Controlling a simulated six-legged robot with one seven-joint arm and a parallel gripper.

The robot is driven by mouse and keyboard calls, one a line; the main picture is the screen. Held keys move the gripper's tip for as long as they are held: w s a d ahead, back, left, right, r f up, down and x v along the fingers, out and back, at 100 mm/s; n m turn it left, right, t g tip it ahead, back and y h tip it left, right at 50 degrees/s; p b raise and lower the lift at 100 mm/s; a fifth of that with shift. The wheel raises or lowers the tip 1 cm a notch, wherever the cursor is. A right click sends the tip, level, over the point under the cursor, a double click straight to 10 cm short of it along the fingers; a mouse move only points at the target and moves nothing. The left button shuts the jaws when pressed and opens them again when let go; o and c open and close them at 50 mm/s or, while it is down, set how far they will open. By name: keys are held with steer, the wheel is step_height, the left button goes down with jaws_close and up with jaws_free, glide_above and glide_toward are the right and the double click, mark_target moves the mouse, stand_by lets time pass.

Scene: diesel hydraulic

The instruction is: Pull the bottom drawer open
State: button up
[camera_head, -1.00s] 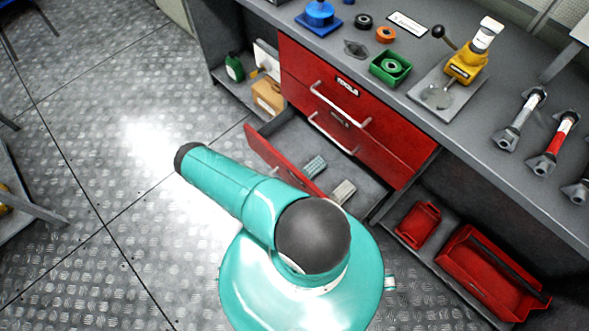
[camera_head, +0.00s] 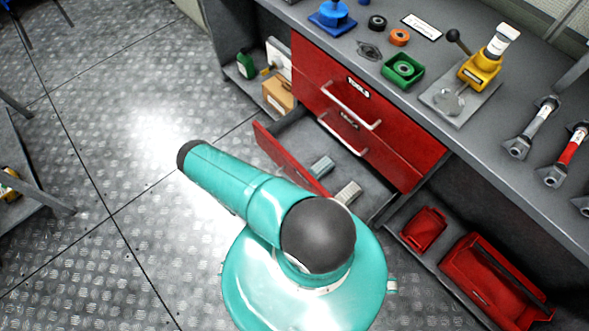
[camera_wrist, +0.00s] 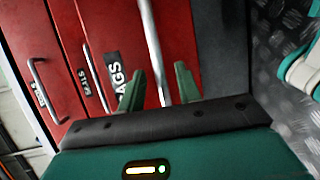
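The bottom drawer, with its red front (camera_head: 284,157), stands pulled out from the cabinet under the workbench in the head view. A blue-grey block (camera_head: 320,166) and a pale block (camera_head: 347,193) lie inside it. My teal arm covers its near end. In the wrist view, the drawer front (camera_wrist: 180,30) bears a "RAGS" label and a metal handle (camera_wrist: 152,45). My gripper (camera_wrist: 160,80) has its two green fingers on either side of this handle, with gaps showing, so it looks open around it. The gripper is hidden in the head view.
Two upper red drawers (camera_head: 345,88) are shut. A lower shelf holds a red canister (camera_head: 424,229) and a red toolbox (camera_head: 492,278) at right. A cardboard box (camera_head: 278,94) stands left of the drawers. The metal floor at left is largely clear.

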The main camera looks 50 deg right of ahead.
steer(key=v, duration=1.1)
steer(key=shift+w+a, duration=0.2)
steer(key=shift+a, duration=0.05)
steer(key=shift+r, duration=0.15)
steer(key=w+a+r+t+y, duration=0.1)
steer(key=w+a+r+y, duration=0.1)
steer(key=w+r, duration=0.5)
steer(key=w+a+r+y, duration=0.2)
steer(key=w+r, duration=0.1)
steer(key=r, duration=0.9)
steer(key=w+a+r+t+y, duration=0.1)
steer(key=w+r+y, duration=0.1)
steer(key=w+r, duration=0.55)
step_height(320, 180, up, 19)
steer(key=s+a+n+t+y, duration=0.1)
steer(key=s+a+t+y, duration=0.1)
steer(key=s+t+y, duration=0.1)
steer(key=s+a+r+n+t+y, duration=0.1)
steer(key=s+r+t, duration=0.3)
steer(key=s+r, duration=0.4)
steer(key=s+a+r+n+t+y, duration=0.2)
steer(key=s+r+t, duration=0.3)
steer(key=s+r, duration=0.4)
step_height(320, 180, up, 4)
steer(key=shift+s+f+n+y, duration=0.1)
steer(key=shift+s+n+y, duration=0.1)
steer(key=shift+n+y, duration=0.6)
